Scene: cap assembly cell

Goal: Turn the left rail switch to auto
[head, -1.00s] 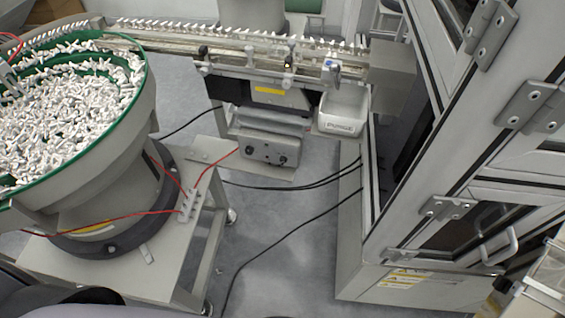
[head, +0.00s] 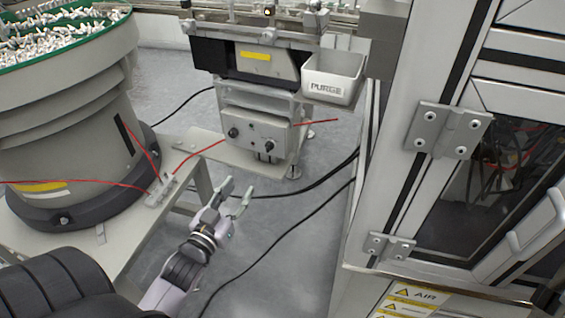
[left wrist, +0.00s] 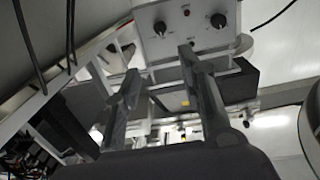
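The grey rail control box (head: 258,135) sits under the rail in the head view, with a dark knob at its left (head: 233,132), another at its right, and small toggles low on its front. It also shows in the left wrist view (left wrist: 188,32), with two dark knobs (left wrist: 160,28) on its face; their settings are too small to read. My left gripper (head: 238,189) is open and empty, below and in front of the box, apart from it. Its two spread fingers show in the left wrist view (left wrist: 158,64). My right gripper is not in view.
A bowl feeder (head: 75,120) full of white parts stands on a table at left. A white PURGE bin (head: 333,88) hangs right of the box. A framed cabinet (head: 450,130) fills the right. Red wires and black cables run nearby. Open floor lies below the box.

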